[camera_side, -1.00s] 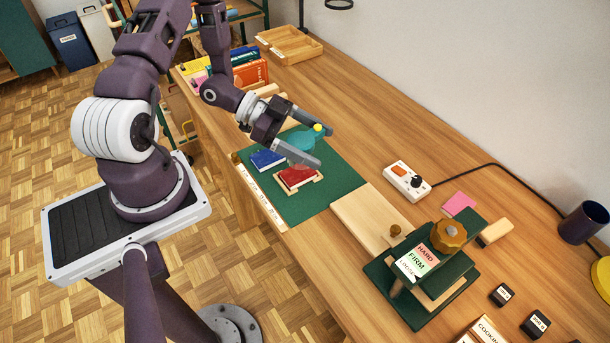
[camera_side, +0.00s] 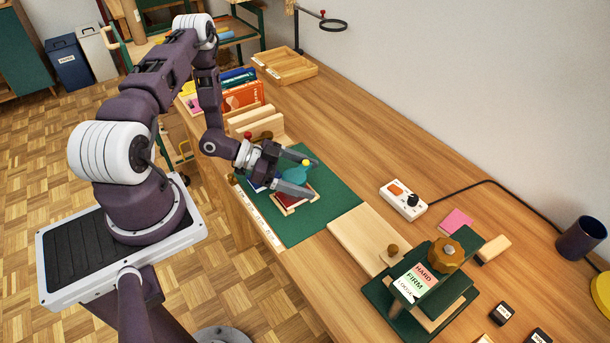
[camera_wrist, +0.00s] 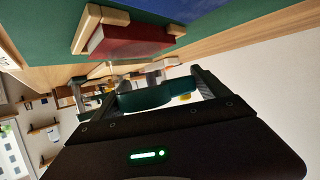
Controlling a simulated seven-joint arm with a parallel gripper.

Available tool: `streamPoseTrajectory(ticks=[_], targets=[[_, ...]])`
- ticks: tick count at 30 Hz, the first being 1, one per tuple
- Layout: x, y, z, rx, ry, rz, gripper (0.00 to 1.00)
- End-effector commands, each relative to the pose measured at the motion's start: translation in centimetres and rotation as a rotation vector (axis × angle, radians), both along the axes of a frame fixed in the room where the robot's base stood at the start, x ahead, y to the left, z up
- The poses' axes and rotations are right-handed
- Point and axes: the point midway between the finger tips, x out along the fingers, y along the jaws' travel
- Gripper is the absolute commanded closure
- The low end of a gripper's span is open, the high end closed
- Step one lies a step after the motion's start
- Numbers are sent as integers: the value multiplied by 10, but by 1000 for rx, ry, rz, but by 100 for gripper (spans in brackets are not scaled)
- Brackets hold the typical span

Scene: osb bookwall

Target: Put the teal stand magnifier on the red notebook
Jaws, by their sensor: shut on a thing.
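The teal stand magnifier (camera_side: 293,174), with a yellow knob, is held between the two fingers of my gripper (camera_side: 309,176). It also shows in the wrist view (camera_wrist: 145,98). The red notebook (camera_side: 290,201) lies on the green mat in a light wooden holder, just below the magnifier in the side view. In the wrist view the red notebook (camera_wrist: 130,40) is at the top, with a visible gap to the magnifier. My gripper hides part of the notebook's far side.
A blue notebook (camera_side: 256,185) lies left of the red one, partly behind my gripper. The green mat (camera_side: 325,213) is bare to the right. A wooden board (camera_side: 365,235), a press (camera_side: 430,285) and a switch box (camera_side: 403,199) stand further right. Wooden blocks (camera_side: 255,122) stand behind.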

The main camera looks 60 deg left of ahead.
Motion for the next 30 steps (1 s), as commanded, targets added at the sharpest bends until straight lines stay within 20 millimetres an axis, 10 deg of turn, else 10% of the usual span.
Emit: streamPoseTrajectory(ticks=[1, 2, 4, 13, 30], targets=[[0, 0, -2, -1, 0, 0, 63], [0, 0, -2, -1, 1, 0, 11], [0, 0, -1, -1, 1, 0, 0], [-4, 5, 4, 2, 0, 3, 0], [-79, 75, 48, 37, 13, 4, 0]])
